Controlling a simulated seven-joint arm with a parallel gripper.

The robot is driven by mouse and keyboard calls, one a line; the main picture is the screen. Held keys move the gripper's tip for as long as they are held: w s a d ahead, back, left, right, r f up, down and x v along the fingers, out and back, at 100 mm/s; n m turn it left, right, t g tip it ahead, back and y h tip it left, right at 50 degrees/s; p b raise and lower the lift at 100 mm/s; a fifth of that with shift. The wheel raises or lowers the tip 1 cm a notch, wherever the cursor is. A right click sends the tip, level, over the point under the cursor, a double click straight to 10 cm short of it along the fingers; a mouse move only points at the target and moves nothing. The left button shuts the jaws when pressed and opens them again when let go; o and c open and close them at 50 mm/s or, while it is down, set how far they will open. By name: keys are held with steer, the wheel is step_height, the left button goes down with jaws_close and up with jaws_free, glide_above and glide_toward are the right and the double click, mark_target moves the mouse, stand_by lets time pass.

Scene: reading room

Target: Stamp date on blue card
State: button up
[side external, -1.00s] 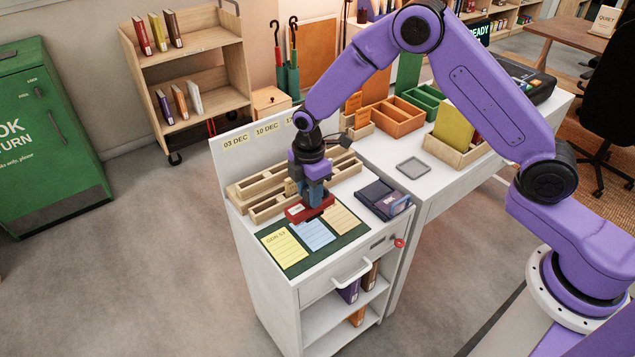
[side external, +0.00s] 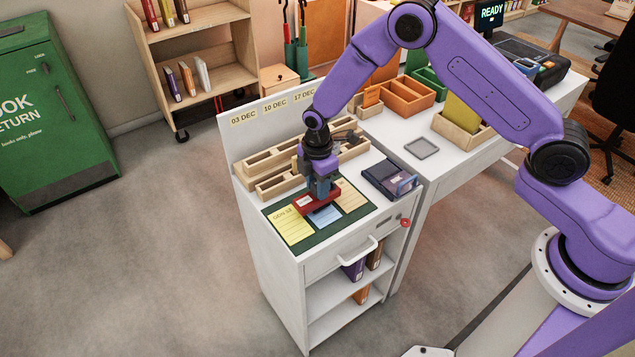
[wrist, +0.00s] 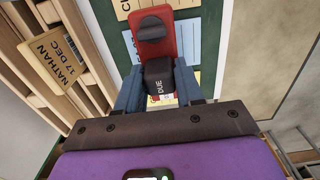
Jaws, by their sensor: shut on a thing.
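A red stamp (side external: 318,203) with a black block marked DUE (wrist: 157,88) is gripped between the blue fingers of my gripper (side external: 321,188). In the wrist view, the stamp's red body (wrist: 163,50) and black knob (wrist: 151,28) extend beyond my gripper (wrist: 159,95). The stamp is over the back part of the blue card (side external: 328,216) and hides it there. I cannot tell whether it touches the card. The blue card lies on a dark green mat (side external: 307,241), between a yellow card (side external: 290,227) and a tan card (side external: 354,195).
Wooden racks (side external: 274,184) stand behind the mat; the wrist view shows a tag reading NATHAN 17 DEC (wrist: 56,58). A dark blue pad case (side external: 385,181) sits to the right. A date strip (side external: 271,108) reads 03, 10 and 17 DEC. A grey tray (side external: 421,148) lies on the desk.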

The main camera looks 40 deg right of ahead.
steer(key=shift+f, duration=0.55)
stand_by(1.4)
steer(key=shift+r, duration=3.55)
